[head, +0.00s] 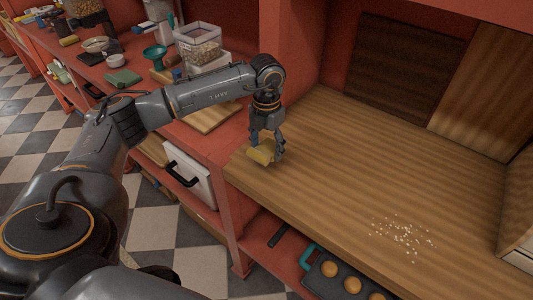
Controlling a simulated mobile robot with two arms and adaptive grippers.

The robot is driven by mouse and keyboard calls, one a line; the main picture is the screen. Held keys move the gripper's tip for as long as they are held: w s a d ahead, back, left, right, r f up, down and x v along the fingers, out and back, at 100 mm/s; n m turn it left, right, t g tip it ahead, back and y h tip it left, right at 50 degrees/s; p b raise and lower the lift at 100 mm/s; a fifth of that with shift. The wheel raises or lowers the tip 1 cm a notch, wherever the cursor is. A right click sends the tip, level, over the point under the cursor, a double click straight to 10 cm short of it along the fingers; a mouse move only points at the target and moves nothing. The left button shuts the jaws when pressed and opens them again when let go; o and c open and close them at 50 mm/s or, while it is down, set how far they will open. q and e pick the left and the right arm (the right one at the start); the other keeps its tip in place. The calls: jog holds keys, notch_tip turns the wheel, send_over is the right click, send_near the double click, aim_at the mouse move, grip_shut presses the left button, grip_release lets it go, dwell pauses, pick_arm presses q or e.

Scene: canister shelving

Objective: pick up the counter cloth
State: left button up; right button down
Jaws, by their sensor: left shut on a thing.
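My left gripper (266,147) points down over the left front corner of the wooden counter (340,150). It is shut on a small yellow folded piece (260,153) that looks like the counter cloth. Whether the cloth still touches the wood is hard to tell. The fingers hide part of it. My right gripper is not in view.
White crumbs (403,236) lie on the counter at the right. A green folded cloth (122,78), a teal bowl (155,55) and a clear canister (198,45) stand on the red shelving at the left. A tray of round buns (345,282) sits below the counter.

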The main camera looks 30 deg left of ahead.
pick_arm(q)
jog(key=s+r, duration=0.1)
jog(key=r, duration=0.1)
jog(key=s+d+r+b, duration=0.1)
jog(key=s+r, duration=0.2)
jog(key=shift+d+r, duration=0.2)
jog(key=shift+r, duration=0.1)
jog(key=s+d+r+b, duration=0.2)
jog(key=s+r, duration=0.3)
jog(key=s, duration=0.4)
jog(key=shift+s+d+b, duration=0.15)
jog(key=shift+d+b, duration=0.2)
jog(key=shift+d, duration=0.25)
